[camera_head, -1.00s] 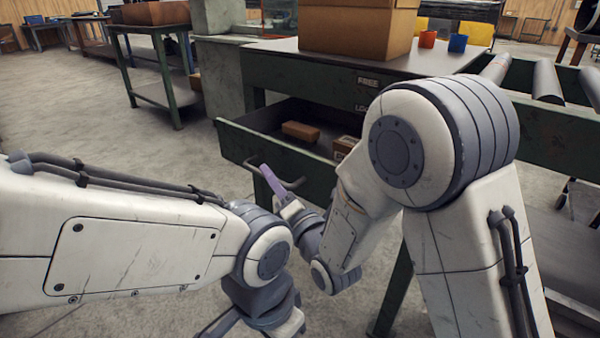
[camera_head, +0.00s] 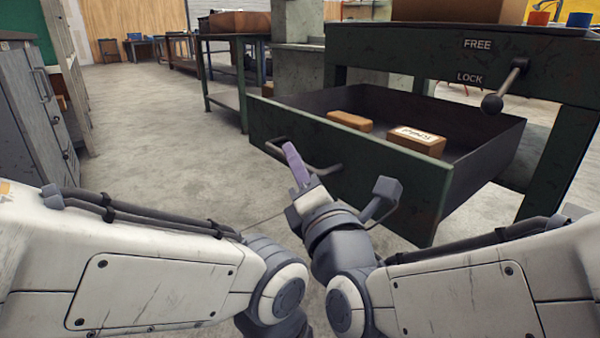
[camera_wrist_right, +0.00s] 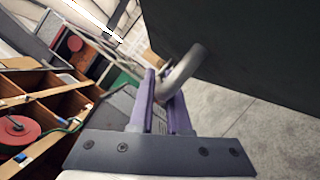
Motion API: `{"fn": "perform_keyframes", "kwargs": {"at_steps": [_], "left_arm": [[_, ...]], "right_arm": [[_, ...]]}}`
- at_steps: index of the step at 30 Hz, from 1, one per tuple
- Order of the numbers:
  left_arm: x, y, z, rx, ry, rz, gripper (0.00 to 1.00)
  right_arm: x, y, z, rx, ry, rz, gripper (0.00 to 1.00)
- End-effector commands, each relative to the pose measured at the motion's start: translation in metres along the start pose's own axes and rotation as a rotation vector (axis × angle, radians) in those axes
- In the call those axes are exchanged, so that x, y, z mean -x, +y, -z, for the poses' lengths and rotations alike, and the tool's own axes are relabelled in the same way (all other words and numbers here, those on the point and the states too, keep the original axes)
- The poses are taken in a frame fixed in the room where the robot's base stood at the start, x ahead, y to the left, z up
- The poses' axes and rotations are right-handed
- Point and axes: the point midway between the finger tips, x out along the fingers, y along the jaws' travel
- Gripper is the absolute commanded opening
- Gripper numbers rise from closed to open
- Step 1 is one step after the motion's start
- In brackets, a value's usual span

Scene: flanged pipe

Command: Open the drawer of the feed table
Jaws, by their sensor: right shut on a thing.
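The feed table (camera_head: 420,62) is dark green. Its drawer (camera_head: 375,178) stands well out from the frame, with the inside showing. The drawer's curved metal handle (camera_head: 326,170) is on the front panel. My right gripper (camera_head: 294,160) is shut on this handle. In the right wrist view, the handle (camera_wrist_right: 185,70) passes between the purple fingers (camera_wrist_right: 163,95). A lever (camera_head: 504,86) with a round knob sits on the table front beside the FREE and LOCK labels, its knob hanging down. My left arm comes in from the left, but its gripper is out of view.
A plain brown block (camera_head: 350,121) and a labelled box (camera_head: 417,140) lie in the drawer. Grey cabinets (camera_head: 45,120) stand at the left, and a green workbench (camera_head: 225,100) is behind. The floor between them is clear. The wrist view shows a wooden compartment box (camera_wrist_right: 70,100).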

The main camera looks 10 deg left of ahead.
Motion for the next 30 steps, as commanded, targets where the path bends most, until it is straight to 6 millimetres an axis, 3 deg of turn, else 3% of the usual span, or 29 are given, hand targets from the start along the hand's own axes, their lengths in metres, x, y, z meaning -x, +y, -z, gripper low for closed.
{"fn": "perform_keyframes", "kwargs": {"at_steps": [13,14,15,16,26,30], "left_arm": [[-0.003,0.000,0.000,0.000,0.000,0.000,0.00],[-0.003,0.000,0.000,0.000,0.000,0.000,0.00],[-0.003,0.000,0.000,0.000,0.000,0.000,0.00],[-0.003,0.000,0.000,0.000,0.000,0.000,0.00],[-0.002,0.000,0.000,0.000,0.000,0.000,0.00],[0.010,0.001,0.001,0.000,0.000,0.000,0.00]], "right_arm": [[0.001,0.000,0.001,0.003,0.002,0.004,0.00],[0.001,0.000,0.001,0.003,0.002,0.004,0.23],[0.001,0.000,0.001,0.003,0.001,0.004,0.38],[0.001,0.000,0.001,0.003,0.001,0.004,0.45],[0.001,0.002,-0.001,0.002,-0.002,0.003,0.45],[-0.002,0.011,-0.006,0.002,-0.001,0.002,0.45]]}}
